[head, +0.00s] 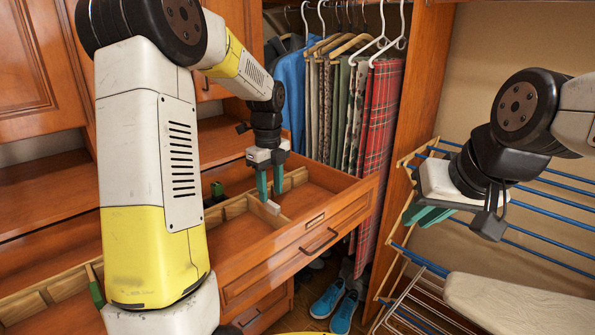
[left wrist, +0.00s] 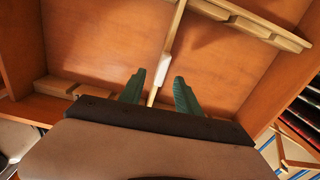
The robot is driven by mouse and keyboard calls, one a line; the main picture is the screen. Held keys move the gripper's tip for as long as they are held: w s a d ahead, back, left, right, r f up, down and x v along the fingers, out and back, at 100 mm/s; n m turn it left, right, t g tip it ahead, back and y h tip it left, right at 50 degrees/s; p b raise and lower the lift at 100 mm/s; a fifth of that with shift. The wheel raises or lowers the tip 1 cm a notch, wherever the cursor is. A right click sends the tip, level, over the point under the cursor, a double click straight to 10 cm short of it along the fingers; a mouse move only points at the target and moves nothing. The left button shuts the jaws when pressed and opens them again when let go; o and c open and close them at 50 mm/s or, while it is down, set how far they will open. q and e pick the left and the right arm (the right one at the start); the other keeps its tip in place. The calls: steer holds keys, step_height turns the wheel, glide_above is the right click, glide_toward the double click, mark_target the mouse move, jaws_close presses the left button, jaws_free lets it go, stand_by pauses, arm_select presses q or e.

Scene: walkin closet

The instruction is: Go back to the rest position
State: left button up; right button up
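My left gripper (head: 269,186) is over the open drawer (head: 300,228), pointing down, with its two green fingers apart. In the left wrist view the fingers (left wrist: 158,92) show a gap with nothing held between them. A small white block (head: 271,207) lies by the wooden divider just beyond the fingertips; it also shows in the left wrist view (left wrist: 163,68).
Hanging clothes (head: 380,120) fill the closet behind the drawer. A drying rack (head: 550,205) with blue bars and an ironing board (head: 510,300) stand at the right. Blue shoes (head: 328,300) lie on the floor. Wooden dividers (head: 240,207) split the drawer.

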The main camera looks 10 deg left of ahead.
arm_select(q)
steer(key=s+d+r+n+t+h, duration=0.1)
steer(key=s+r+n+t, duration=0.2)
steer(key=s+n, duration=0.9)
steer(key=s+d+r+n+t+h, duration=0.1)
steer(key=s+r+n+t, duration=0.2)
steer(key=s+r+n, duration=0.4)
steer(key=s+n, duration=0.4)
steer(key=n, duration=0.1)
steer(key=shift+s+r, duration=0.4)
